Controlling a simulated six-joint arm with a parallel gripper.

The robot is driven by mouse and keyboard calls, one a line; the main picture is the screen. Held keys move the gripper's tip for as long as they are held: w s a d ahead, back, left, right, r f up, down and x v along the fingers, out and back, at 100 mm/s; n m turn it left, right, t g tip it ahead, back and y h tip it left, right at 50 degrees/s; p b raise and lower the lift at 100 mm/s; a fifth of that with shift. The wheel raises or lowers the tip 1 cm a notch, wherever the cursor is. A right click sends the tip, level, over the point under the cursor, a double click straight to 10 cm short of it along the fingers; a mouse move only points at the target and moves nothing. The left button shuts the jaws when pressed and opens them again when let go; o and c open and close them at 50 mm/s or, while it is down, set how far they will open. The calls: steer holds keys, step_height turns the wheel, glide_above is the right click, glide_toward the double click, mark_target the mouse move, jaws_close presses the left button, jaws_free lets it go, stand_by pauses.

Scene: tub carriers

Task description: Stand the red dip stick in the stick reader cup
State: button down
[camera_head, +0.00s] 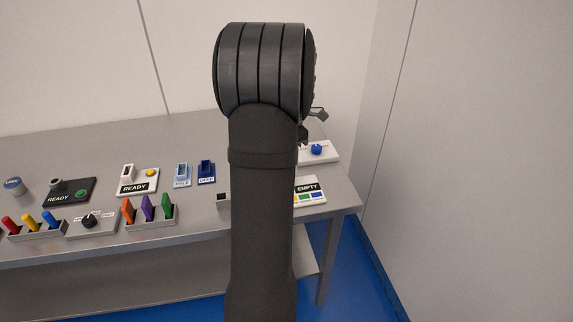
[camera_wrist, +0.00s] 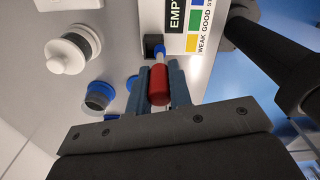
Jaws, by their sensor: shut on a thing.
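The red dip stick (camera_wrist: 159,86) is held between the two fingers of my gripper (camera_wrist: 159,88) in the wrist view. The reader's label panel (camera_wrist: 195,25) reads "EMPTY" with coloured squares beside the cup. In the head view the panel (camera_head: 308,188) shows right of my arm, which hides my gripper and the stick.
A white round knob-like thing (camera_wrist: 68,50) and a blue-rimmed round thing (camera_wrist: 98,96) show in the wrist view. In the head view, racks of coloured sticks (camera_head: 150,217) and boxes marked "READY" (camera_head: 137,183) stand left of my arm. The table's right edge is close to the reader.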

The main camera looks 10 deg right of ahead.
steer(key=shift+w+a+f, duration=0.15)
steer(key=shift+f, duration=0.65)
steer(key=shift+w+a+f, duration=0.2)
steer(key=shift+f, duration=0.65)
steer(key=shift+w+a+f, duration=0.15)
steer(key=shift+f, duration=0.65)
steer(key=shift+f, duration=0.1)
steer(key=c, duration=1.3)
jaws_free()
step_height(320, 180, up, 12)
